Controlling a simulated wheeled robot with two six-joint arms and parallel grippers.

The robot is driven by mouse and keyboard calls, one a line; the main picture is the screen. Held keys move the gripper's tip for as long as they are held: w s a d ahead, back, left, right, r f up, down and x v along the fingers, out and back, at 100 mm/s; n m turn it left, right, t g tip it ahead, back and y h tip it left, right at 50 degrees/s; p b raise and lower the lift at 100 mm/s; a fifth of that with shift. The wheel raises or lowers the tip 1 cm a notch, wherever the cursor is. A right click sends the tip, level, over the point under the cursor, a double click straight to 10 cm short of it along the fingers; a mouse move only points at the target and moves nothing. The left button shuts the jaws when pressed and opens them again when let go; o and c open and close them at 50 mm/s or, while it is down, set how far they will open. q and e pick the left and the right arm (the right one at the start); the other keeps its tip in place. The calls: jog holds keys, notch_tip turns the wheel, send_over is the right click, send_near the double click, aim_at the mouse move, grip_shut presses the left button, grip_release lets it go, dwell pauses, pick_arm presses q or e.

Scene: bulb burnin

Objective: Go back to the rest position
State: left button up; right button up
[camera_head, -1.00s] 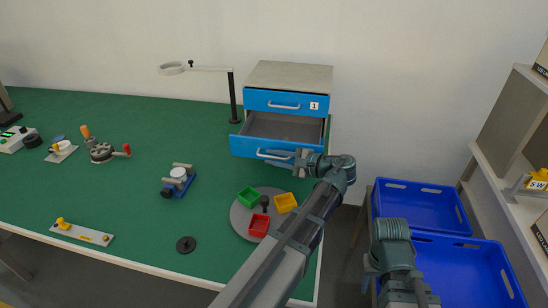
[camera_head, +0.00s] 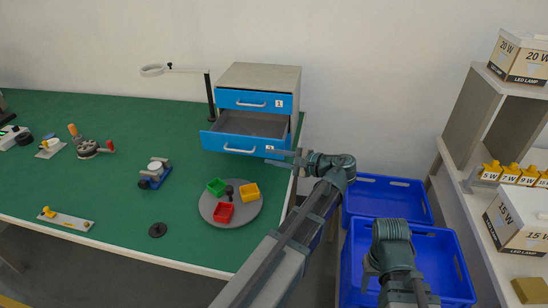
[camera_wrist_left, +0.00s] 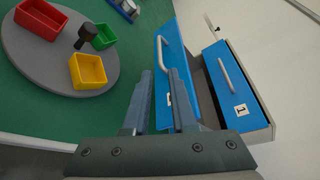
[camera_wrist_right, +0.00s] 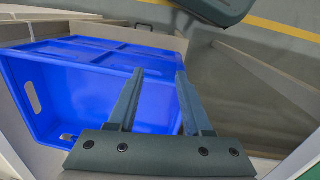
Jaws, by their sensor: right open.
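My left gripper (camera_head: 272,157) is in front of the lower drawer (camera_head: 238,143) of a blue-fronted cabinet (camera_head: 262,76), right of its handle. In the left wrist view its fingers (camera_wrist_left: 160,78) are apart with nothing visibly held, and the drawer handle (camera_wrist_left: 160,55) shows beyond them. The lower drawer is pulled open and looks empty; the upper drawer (camera_head: 252,104) is shut. My right gripper hangs low at the right in the head view, its fingers hidden there. In the right wrist view its fingers (camera_wrist_right: 158,78) are apart and empty, over a blue crate (camera_wrist_right: 80,95).
A grey turntable (camera_head: 245,216) with red, green and yellow bins sits near the green table's right edge. Two blue crates (camera_head: 385,183) stand right of the table. A shelf (camera_head: 446,160) with lamp boxes and yellow bulb pieces rises at the right.

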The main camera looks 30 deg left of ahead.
pick_arm(q)
jog(key=shift+d, duration=0.1)
dwell(0.4)
jog(key=s+d+f+n+h+p, duration=0.1)
jog(key=s+d+f+h+p, duration=0.3)
jog(key=d, duration=0.9)
jog(key=s+d+f+n+g+h+p, duration=0.1)
jog(key=s+d+f+h+p, duration=0.3)
jog(key=s+d+h, duration=0.6)
jog(key=s+d+n, duration=0.1)
jog(key=s+d, duration=0.2)
jog(key=shift+s+f+n+g, duration=0.25)
jog(key=shift+s+n+g, duration=0.05)
jog(key=shift+s, duration=0.05)
